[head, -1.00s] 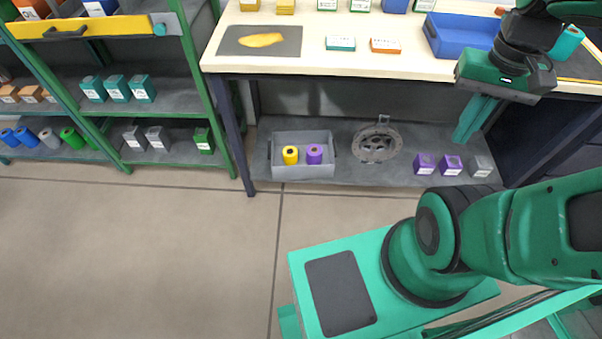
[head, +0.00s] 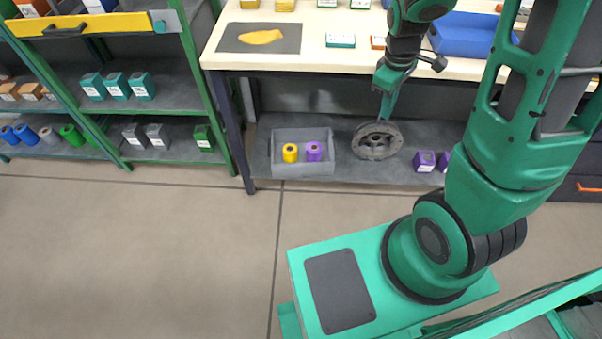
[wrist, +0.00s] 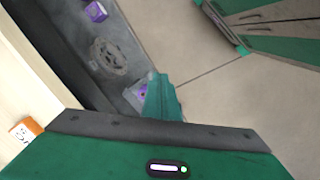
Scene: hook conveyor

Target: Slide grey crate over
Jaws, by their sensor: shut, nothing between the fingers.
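The grey crate (head: 303,171) sits on the lower shelf under the workbench, with a yellow spool (head: 290,152) and a purple spool (head: 313,151) inside. My gripper (head: 385,114) is shut and empty, pointing down at the bench's front edge, to the right of the crate and above it in the picture. In the wrist view the closed fingers (wrist: 163,100) cover much of the crate (wrist: 133,92). I see no contact between gripper and crate.
A round grey wheel-like part (head: 377,141) lies on the shelf right of the crate, with purple boxes (head: 425,161) further right. The bench top (head: 330,65) overhangs the shelf (head: 262,160). A green-framed rack stands left. Floor in front is clear.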

